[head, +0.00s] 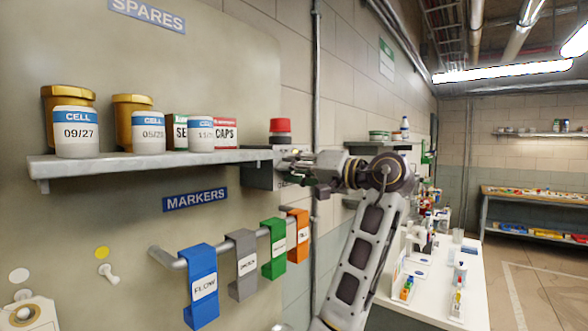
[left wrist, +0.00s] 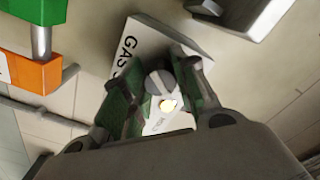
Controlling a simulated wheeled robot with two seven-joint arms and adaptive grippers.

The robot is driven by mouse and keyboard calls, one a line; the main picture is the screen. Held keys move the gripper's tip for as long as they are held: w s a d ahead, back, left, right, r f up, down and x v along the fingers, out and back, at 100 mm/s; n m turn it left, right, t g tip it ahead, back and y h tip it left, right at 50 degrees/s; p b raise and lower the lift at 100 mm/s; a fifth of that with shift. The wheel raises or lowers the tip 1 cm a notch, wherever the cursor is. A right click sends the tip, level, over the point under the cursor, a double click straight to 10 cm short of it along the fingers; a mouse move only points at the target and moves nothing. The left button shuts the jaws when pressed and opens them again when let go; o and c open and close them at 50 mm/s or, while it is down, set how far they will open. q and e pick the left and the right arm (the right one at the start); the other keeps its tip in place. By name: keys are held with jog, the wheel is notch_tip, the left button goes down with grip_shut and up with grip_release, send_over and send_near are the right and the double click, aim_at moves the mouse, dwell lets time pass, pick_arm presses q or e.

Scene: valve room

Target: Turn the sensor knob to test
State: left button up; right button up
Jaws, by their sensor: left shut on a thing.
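The gas sensor box (head: 262,172) is a grey box on the wall at the right end of the spares shelf. In the left wrist view its pale face (left wrist: 150,42) shows part of the lettering "GAS S". The round grey sensor knob (left wrist: 158,82) sits between my green-padded fingers. A bright yellowish light shows just below the knob, beside small lettering that I cannot read for certain. My left gripper (left wrist: 162,88) is shut on the knob; in the head view the gripper (head: 296,166) hides the box's front. The knob's setting is unclear. My right gripper is out of view.
A shelf (head: 150,163) with jars and boxes stands left of the box. A red-topped item (head: 280,130) is just above it. Below hang blue, grey, green and orange markers (head: 298,235) on a rail. A white bench (head: 430,280) stands at the right.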

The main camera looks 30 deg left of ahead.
pick_arm(q)
jog(key=shift+m+p, duration=1.95)
jog(key=shift+m, duration=3.55)
jog(key=o, duration=1)
jog(key=shift+d, duration=0.1)
jog(key=shift+s+d, duration=0.15)
jog(key=shift+d, duration=1.8)
jog(key=shift+s+d, duration=0.15)
jog(key=shift+d, duration=1.85)
jog(key=shift+s+d, duration=0.15)
jog(key=shift+d, duration=1.8)
